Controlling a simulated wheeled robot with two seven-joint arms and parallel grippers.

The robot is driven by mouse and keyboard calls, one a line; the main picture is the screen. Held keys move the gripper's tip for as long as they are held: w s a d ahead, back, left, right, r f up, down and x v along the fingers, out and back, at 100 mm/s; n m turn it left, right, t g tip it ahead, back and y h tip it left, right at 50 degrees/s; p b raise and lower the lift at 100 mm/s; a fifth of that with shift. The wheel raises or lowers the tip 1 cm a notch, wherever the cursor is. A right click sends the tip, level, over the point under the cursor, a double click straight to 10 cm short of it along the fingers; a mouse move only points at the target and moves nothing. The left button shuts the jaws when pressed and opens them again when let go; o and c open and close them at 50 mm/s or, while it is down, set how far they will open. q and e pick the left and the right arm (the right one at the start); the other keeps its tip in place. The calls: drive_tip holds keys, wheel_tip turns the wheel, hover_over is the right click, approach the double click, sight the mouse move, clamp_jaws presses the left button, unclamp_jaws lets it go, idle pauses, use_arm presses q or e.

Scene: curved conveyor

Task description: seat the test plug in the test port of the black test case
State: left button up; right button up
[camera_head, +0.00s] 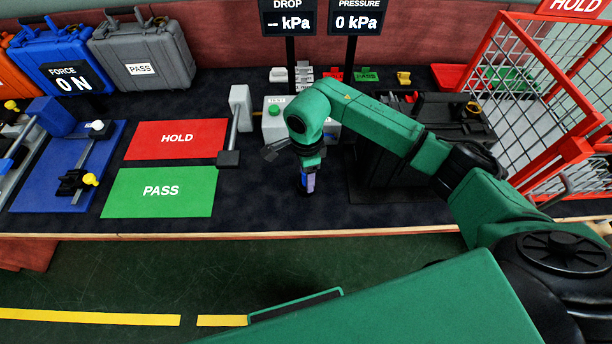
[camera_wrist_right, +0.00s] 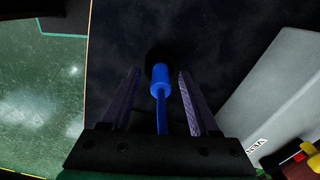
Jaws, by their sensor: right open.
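My right gripper (camera_head: 307,183) points down over the dark mat, in front of the grey test box. In the right wrist view its two fingers (camera_wrist_right: 160,72) are apart. A blue plug (camera_wrist_right: 160,78) with a black end and a blue hose or stem shows between the fingers, with a gap on both sides. The black test case (camera_head: 455,112) stands open at the right, partly behind my right arm. I cannot make out its port. My left gripper is not in view.
A grey test box (camera_head: 272,125) with a green button stands behind the gripper. Red HOLD (camera_head: 177,139) and green PASS (camera_head: 160,192) mats lie to the left. A red mesh cage (camera_head: 545,105) stands at the right. The dark mat before the box is mostly clear.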

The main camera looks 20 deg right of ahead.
drive_tip(key=shift+f, duration=0.25)
clamp_jaws()
drive_tip(key=shift+w+r, duration=0.1)
drive_tip(key=shift+r, duration=0.05)
wheel_tip(320, 180, up, 20)
drive_tip(key=b, duration=0.1)
drive_tip(key=shift+b, duration=0.3)
